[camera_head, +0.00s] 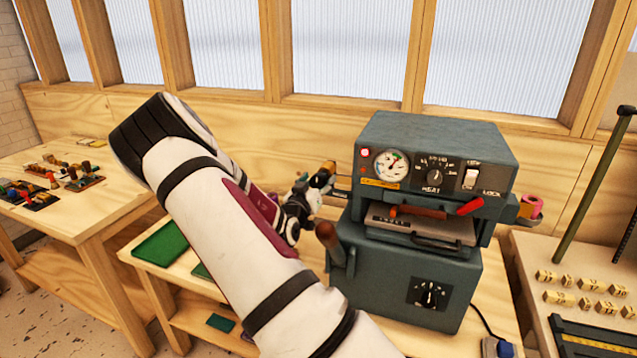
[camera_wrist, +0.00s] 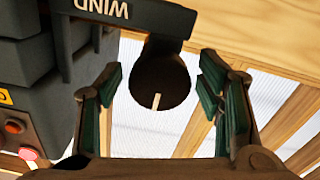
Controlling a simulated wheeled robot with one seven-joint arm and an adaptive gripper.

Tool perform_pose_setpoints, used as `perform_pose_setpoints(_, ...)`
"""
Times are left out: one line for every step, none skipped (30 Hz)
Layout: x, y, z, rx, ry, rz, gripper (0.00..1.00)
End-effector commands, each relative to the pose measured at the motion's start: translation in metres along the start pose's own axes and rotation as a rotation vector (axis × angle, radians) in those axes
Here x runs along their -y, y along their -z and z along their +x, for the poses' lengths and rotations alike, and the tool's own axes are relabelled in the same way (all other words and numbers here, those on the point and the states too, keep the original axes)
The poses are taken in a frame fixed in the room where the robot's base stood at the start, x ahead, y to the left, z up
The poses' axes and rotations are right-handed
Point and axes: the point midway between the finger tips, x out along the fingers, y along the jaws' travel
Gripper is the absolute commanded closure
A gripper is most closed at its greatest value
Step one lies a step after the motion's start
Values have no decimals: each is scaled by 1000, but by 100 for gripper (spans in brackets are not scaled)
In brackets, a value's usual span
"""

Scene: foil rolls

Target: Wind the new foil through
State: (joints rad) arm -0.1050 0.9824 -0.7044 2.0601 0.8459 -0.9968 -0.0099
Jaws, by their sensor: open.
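The blue-grey press (camera_head: 420,270) stands on the bench, with a gauge, a heat dial, a lock switch and a red lever on its front. A pink roll (camera_head: 531,206) sits on its right side. My gripper (camera_head: 326,176) is at the press's upper left side, partly hidden by my arm. In the wrist view my gripper (camera_wrist: 160,75) is open, its green-padded fingers on either side of a dark round knob (camera_wrist: 158,82) with a pale mark. The knob hangs at a bracket (camera_wrist: 135,17) lettered WIND, upside down. I cannot tell whether the fingers touch it.
A lever with a brown knob (camera_head: 327,236) stands at the press's left front. Green sheets (camera_head: 160,243) lie on the bench to the left. A side table (camera_head: 50,225) holds small parts. Small lettered blocks (camera_head: 585,290) and a dark stand (camera_head: 595,185) are at the right.

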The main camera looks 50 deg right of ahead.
Motion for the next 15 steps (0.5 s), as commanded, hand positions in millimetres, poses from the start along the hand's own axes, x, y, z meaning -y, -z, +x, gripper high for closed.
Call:
perform_pose_setpoints(0,0,0,0,0,0,39)
perform_pose_setpoints(0,0,0,0,0,0,39)
perform_pose_setpoints(0,0,0,0,0,0,39)
perform_pose_setpoints(0,0,0,0,0,0,39)
perform_pose_setpoints(0,0,0,0,0,0,44)
perform_pose_setpoints(0,0,0,0,0,0,53)
perform_pose_setpoints(0,0,0,0,0,0,60)
perform_pose_setpoints(0,0,0,0,0,0,67)
perform_pose_setpoints(0,0,0,0,0,0,76)
perform_pose_setpoints(0,0,0,0,0,0,82)
perform_pose_setpoints(0,0,0,0,0,0,88)
perform_pose_setpoints(0,0,0,0,0,0,88)
perform_pose_setpoints(0,0,0,0,0,0,88)
perform_pose_setpoints(0,0,0,0,0,1,88)
perform_pose_setpoints(0,0,0,0,0,1,88)
